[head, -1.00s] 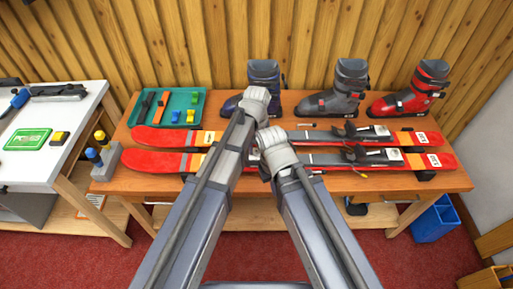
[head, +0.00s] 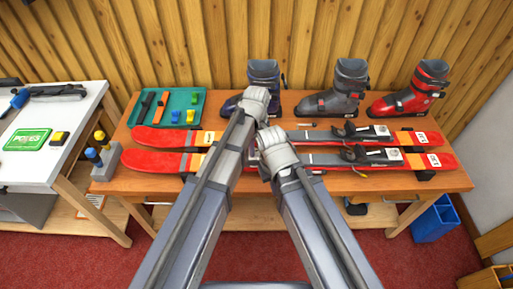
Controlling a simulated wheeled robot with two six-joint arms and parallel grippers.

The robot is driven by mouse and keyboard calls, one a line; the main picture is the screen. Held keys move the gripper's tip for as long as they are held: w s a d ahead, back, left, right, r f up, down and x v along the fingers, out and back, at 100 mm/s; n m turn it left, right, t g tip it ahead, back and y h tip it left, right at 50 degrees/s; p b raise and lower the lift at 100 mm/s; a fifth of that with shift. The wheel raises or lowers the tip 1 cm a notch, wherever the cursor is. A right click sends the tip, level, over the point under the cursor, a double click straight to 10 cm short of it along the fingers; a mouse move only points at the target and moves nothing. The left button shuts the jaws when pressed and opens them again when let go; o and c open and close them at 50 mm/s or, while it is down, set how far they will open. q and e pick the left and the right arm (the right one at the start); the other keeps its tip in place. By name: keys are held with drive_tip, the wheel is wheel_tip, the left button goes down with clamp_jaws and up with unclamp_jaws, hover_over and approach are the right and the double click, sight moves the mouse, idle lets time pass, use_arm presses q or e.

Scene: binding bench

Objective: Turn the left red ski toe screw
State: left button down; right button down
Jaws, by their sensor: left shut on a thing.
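Two red skis lie side by side across the wooden bench, a rear one (head: 320,136) and a front one (head: 165,162). Each has a dark middle and a binding; the rear binding (head: 370,133) and front binding (head: 372,155) are right of centre. My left gripper (head: 258,97) is over the skis' middle, near the dark blue boot. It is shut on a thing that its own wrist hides. My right gripper (head: 270,168) is low over the front ski; its fingers are mostly hidden by its wrist. I cannot make out the toe screws.
A dark blue boot (head: 264,74), a grey boot (head: 346,91) and a red boot (head: 420,91) stand at the back. A green tray (head: 187,96) with small parts is at back left. A grey holder (head: 105,164) stands at the front left corner. A blue bin (head: 436,221) is on the floor.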

sight(256, 151)
idle(0.5)
use_arm(q)
drive_tip(key=c, duration=0.6)
unclamp_jaws()
drive_tip(key=shift+o, duration=0.2)
drive_tip(key=shift+r, duration=0.15)
wheel_tip(256, 151, up, 8)
drive_tip(key=p, duration=0.8)
drive_tip(key=shift+f, duration=0.2)
